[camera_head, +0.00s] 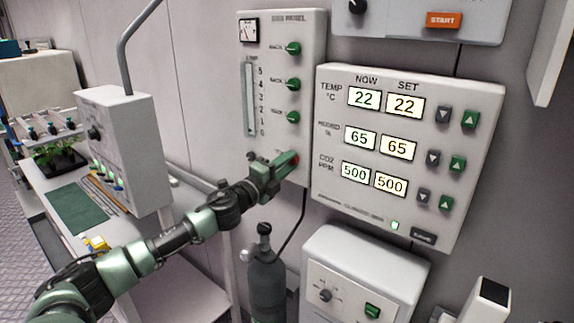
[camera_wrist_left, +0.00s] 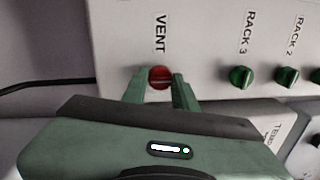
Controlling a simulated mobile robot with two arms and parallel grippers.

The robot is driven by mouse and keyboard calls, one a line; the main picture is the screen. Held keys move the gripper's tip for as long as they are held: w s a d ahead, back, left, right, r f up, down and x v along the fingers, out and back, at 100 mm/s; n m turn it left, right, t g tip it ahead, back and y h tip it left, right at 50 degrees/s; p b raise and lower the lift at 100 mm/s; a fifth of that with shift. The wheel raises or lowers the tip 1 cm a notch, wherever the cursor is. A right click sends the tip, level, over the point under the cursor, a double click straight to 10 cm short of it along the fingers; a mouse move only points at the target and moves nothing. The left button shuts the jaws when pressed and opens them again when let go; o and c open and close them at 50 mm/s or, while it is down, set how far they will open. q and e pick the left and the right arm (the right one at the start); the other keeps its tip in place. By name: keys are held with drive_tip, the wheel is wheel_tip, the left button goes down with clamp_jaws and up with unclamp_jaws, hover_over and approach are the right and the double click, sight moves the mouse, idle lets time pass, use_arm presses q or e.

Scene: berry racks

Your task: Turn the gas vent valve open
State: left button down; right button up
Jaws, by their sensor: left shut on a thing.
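The gas panel (camera_head: 312,70) is a pale upright box on the wall, with a gauge and several green knobs. The red vent valve knob (camera_wrist_left: 159,77) sits under the label VENT at the panel's lower end. My left gripper (camera_wrist_left: 159,90) is shut on this red knob, with one green finger on each side of it. The knob's exact turn is hard to tell. My right gripper is not in view.
Green rack knobs (camera_head: 293,116) are above the vent knob. A climate panel (camera_head: 400,215) with lit displays is close on the right. A gas cylinder (camera_head: 268,285) with a hose stands below. A bench (camera_head: 60,178) with a plant and tools is at left.

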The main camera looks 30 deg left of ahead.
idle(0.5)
use_arm(q)
drive_tip(key=c, duration=1.1)
unclamp_jaws()
drive_tip(key=shift+f, duration=0.1)
drive_tip(key=s+b, duration=0.4)
drive_tip(key=s, duration=0.3)
drive_tip(key=shift+s+a+f, duration=0.3)
drive_tip(key=shift+s+f, duration=0.05)
drive_tip(key=shift+f, duration=0.1)
